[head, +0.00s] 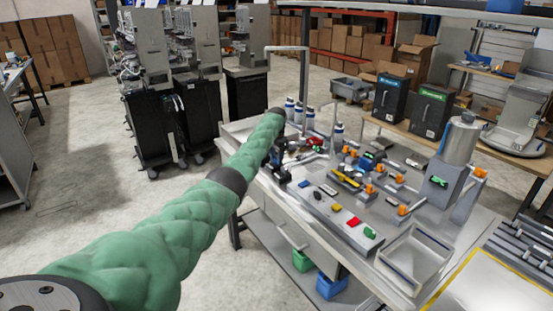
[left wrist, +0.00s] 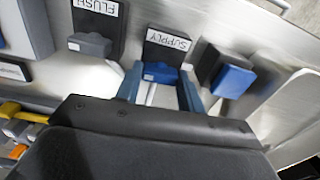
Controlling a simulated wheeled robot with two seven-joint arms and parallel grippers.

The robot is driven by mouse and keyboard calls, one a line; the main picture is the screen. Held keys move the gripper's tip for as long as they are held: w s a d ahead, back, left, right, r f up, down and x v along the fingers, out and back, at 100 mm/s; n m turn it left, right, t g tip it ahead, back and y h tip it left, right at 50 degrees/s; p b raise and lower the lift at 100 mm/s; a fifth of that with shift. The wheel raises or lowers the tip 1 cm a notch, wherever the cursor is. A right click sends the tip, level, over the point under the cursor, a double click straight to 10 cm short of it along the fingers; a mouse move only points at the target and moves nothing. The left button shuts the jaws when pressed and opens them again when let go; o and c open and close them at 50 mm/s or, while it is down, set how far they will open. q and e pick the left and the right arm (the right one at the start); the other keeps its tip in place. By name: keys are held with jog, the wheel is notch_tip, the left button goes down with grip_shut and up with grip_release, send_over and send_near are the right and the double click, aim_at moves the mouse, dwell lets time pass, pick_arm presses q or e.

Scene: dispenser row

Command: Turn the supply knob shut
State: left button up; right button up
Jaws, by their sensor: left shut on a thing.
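The supply knob (left wrist: 161,72) is a blue block under a black plate with a white SUPPLY label (left wrist: 167,40) in the left wrist view. My left gripper (left wrist: 160,84) has one blue-grey finger on each side of the knob and is shut on it. In the head view my green left arm reaches to the left part of the workbench, with the left gripper (head: 279,160) low at the bench top. The supply knob cannot be made out there. My right gripper is not in view.
A grey knob (left wrist: 90,43) under a FLUSH label sits left of the supply knob, and another blue knob (left wrist: 232,80) sits close on the right. The bench (head: 290,215) holds several small coloured parts, bottles (head: 299,112) and a metal cylinder dispenser (head: 459,138).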

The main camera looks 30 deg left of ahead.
pick_arm(q)
jog(key=shift+r+m, duration=0.1)
jog(key=shift+m, duration=0.2)
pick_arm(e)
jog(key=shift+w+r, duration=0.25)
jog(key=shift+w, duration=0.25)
pick_arm(q)
jog(key=o, duration=1)
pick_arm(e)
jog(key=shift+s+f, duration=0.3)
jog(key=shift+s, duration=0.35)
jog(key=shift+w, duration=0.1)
